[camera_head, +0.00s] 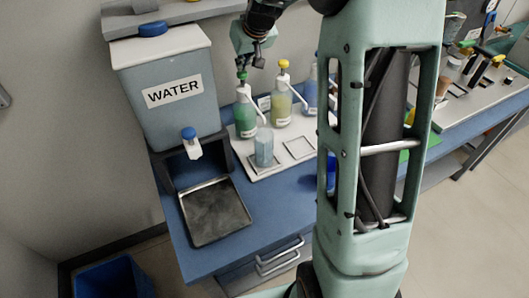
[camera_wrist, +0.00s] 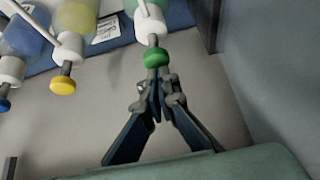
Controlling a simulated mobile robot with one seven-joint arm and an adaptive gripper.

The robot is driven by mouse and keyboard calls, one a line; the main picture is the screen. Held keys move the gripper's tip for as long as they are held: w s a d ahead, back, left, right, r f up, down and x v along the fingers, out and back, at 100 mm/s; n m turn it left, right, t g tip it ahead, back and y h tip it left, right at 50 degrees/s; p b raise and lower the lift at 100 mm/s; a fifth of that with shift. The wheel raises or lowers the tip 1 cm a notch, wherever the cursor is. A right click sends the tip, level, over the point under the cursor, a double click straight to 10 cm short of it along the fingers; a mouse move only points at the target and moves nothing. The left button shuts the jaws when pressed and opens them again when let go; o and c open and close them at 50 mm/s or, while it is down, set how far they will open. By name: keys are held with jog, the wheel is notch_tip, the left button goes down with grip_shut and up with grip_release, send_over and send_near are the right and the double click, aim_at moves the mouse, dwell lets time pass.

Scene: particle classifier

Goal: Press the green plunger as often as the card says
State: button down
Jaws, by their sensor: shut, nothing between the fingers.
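The green plunger (camera_head: 241,75) tops a bottle of green liquid (camera_head: 245,118) on a white tray; it also shows in the wrist view (camera_wrist: 156,57). My gripper (camera_wrist: 155,76) is shut and empty, its fingertips right over the plunger's top. I cannot tell whether they touch it. In the head view my gripper (camera_head: 243,66) is just above the plunger. A white card (camera_wrist: 106,28) with small print shows behind the bottles in the wrist view; its text is too small to read. A clear cup (camera_head: 264,147) stands in front of the bottles, below the green bottle's spout.
A yellow-topped bottle (camera_head: 282,108) stands right of the green one, with a blue bottle (camera_head: 310,97) beyond, partly hidden by my arm. A WATER tank (camera_head: 165,80) stands left, above a dark drip tray (camera_head: 214,212). An empty square outline (camera_head: 299,148) is on the tray.

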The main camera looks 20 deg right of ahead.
aim_at(243, 73)
jog(key=shift+f+b, duration=1.2)
jog(key=shift+f, duration=0.3)
jog(key=shift+r, duration=0.1)
jog(key=shift+r+p, duration=1.15)
jog(key=shift+r, duration=0.75)
jog(key=shift+f, duration=0.2)
